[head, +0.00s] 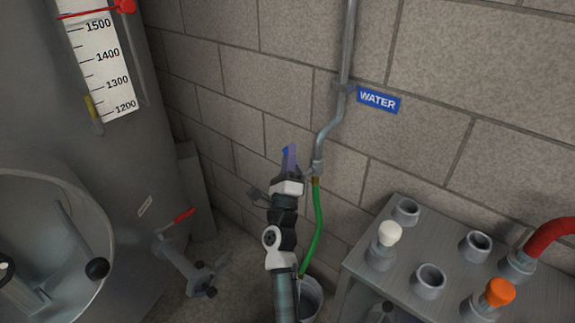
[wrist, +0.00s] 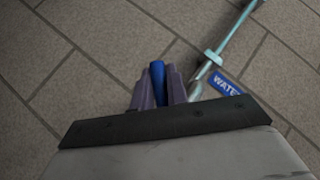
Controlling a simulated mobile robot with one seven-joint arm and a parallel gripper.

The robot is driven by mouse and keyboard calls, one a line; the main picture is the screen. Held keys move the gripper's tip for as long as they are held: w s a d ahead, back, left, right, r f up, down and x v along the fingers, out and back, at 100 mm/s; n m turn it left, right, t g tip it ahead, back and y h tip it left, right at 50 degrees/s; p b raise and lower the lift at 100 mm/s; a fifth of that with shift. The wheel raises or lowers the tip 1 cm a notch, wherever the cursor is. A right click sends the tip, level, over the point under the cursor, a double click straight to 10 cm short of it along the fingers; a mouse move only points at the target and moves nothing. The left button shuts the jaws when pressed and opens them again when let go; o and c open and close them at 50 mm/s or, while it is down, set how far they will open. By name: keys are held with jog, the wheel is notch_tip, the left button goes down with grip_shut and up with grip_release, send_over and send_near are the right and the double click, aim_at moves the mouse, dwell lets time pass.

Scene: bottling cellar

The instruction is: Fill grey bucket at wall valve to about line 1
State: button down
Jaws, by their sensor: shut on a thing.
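The wall valve (head: 317,170) sits at the lower end of a metal water pipe (head: 345,60). My gripper (head: 290,158) is at the valve, its purple fingers shut on a blue handle (wrist: 157,72), seen between them in the wrist view. The handle's full shape and angle are hidden by the fingers. A green hose (head: 318,225) hangs from the valve down to the grey bucket (head: 313,291) on the floor. My arm covers the bucket's left part. The water level and line 1 cannot be seen, and I cannot tell whether water flows.
A blue WATER sign (head: 378,99) is on the block wall. A metal bench (head: 455,270) with several pipe sockets stands at the right, close to the bucket.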

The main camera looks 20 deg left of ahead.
jog(key=shift+d+r+m+t+h, duration=0.2)
jog(key=shift+m+t+h, duration=0.1)
jog(key=shift+m+h, duration=0.1)
jog(key=c, duration=1.4)
grip_release()
jog(key=shift+b+v, duration=1.3)
jog(key=shift+v, duration=2.45)
